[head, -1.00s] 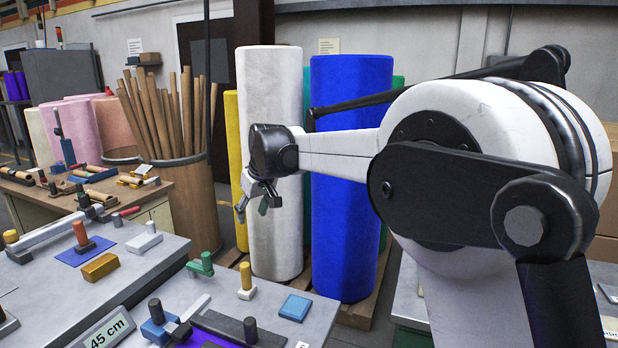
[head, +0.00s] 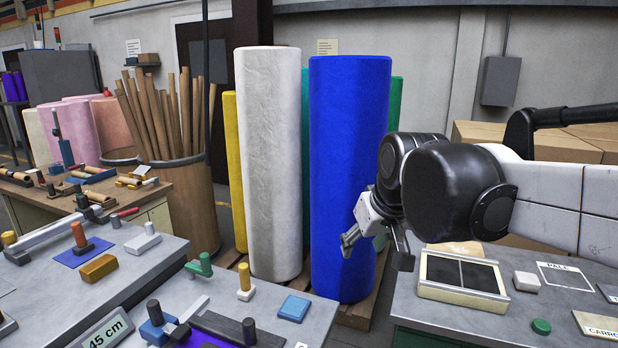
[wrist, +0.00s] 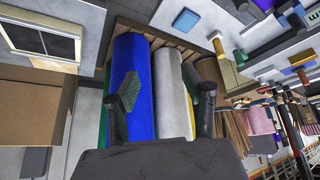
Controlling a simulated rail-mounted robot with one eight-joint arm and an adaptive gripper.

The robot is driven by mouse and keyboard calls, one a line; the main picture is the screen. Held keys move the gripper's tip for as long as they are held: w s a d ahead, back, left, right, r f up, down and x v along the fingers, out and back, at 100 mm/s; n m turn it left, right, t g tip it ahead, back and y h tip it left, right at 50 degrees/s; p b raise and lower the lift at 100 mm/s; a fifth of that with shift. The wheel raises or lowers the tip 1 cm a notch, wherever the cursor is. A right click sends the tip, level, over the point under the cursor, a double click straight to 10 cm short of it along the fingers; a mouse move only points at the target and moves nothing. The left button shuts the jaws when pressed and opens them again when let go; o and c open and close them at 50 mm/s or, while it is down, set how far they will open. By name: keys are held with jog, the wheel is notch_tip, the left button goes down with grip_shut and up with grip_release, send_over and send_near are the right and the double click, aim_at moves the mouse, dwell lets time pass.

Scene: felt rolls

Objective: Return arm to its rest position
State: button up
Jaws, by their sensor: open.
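My gripper (head: 375,247) hangs in front of the lower part of the blue felt roll (head: 350,170) in the head view, with its fingers spread and nothing between them. My arm comes in from the right edge. In the wrist view my gripper (wrist: 165,100) shows two dark fingers apart, with the blue roll (wrist: 133,75) and the white roll (wrist: 172,95) seen beyond them. The white roll (head: 270,160) stands upright left of the blue one in the head view.
A yellow roll (head: 236,170) and green rolls stand beside them on a wooden pallet (head: 355,315). Left are grey tables (head: 140,270) with tools and a barrel (head: 190,200) of tubes. Right is a table with a framed black tray (head: 462,298), below my arm. Cardboard boxes (head: 475,132) stand behind.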

jog(key=s+d+f+m, duration=0.1)
jog(key=s+d+f, duration=0.2)
jog(key=s, duration=0.3)
jog(key=s+d+f+m+h, duration=0.1)
jog(key=s+d+f, duration=0.2)
jog(key=s, duration=0.2)
jog(key=s+d+f+m+t, duration=0.1)
jog(key=s+d+f, duration=0.2)
jog(key=s, duration=0.3)
jog(key=shift+s+d+f, duration=0.3)
jog(key=shift+f, duration=0.15)
dwell(0.9)
